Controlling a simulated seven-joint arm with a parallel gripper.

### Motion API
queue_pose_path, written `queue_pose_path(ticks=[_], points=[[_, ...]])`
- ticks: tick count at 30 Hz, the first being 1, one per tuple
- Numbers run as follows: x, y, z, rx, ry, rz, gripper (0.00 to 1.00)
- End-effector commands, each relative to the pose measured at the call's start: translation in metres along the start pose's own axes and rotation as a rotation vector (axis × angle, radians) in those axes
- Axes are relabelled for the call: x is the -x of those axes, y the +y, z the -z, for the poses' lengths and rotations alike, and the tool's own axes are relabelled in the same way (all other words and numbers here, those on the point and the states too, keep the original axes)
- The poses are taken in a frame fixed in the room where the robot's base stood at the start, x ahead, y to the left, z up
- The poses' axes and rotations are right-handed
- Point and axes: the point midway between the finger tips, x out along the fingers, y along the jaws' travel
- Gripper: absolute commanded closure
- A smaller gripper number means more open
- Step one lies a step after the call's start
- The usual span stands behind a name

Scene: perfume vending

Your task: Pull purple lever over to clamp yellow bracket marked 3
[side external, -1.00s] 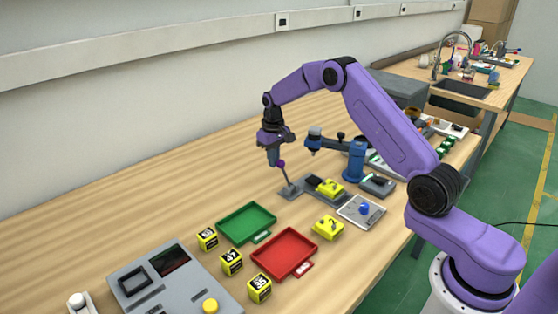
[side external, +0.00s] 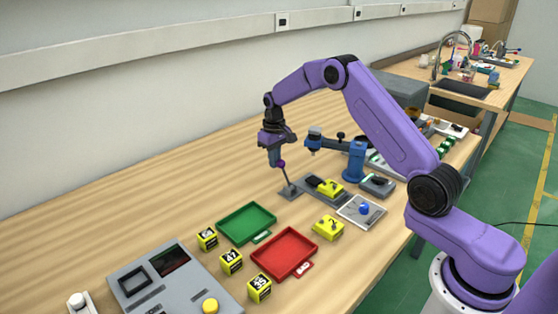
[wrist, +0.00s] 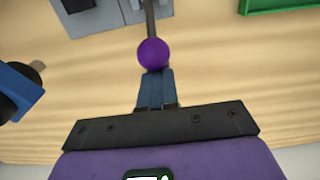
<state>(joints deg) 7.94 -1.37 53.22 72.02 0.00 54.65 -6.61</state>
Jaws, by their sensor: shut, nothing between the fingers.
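The purple lever is a grey rod with a purple ball knob (side external: 281,163) on a grey base plate (side external: 289,193), standing nearly upright with a slight tilt. The knob also shows in the wrist view (wrist: 154,53). My gripper (side external: 275,162) is shut and empty, its fingertips right beside the knob; in the wrist view the closed blue fingers (wrist: 156,75) end at the knob's lower edge, seemingly touching it. One yellow bracket (side external: 329,188) sits on a dark grey fixture to the right of the lever base. Another yellow bracket (side external: 328,227) lies on the table in front. Their numbers are unreadable.
A blue post with an arm (side external: 354,160) stands behind the fixture. A green tray (side external: 221,232), a red tray (side external: 262,266), several yellow number cubes (side external: 231,262) and a grey console (side external: 145,304) lie in front. The table left of the lever is clear.

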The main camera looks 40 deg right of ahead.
Motion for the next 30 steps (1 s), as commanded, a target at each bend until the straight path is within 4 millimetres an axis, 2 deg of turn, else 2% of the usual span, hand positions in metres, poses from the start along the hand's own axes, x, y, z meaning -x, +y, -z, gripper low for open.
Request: queue_pose_path(ticks=[30], points=[[0.0, 0.0, -0.036, -0.001, -0.003, 0.0, 1.0]])
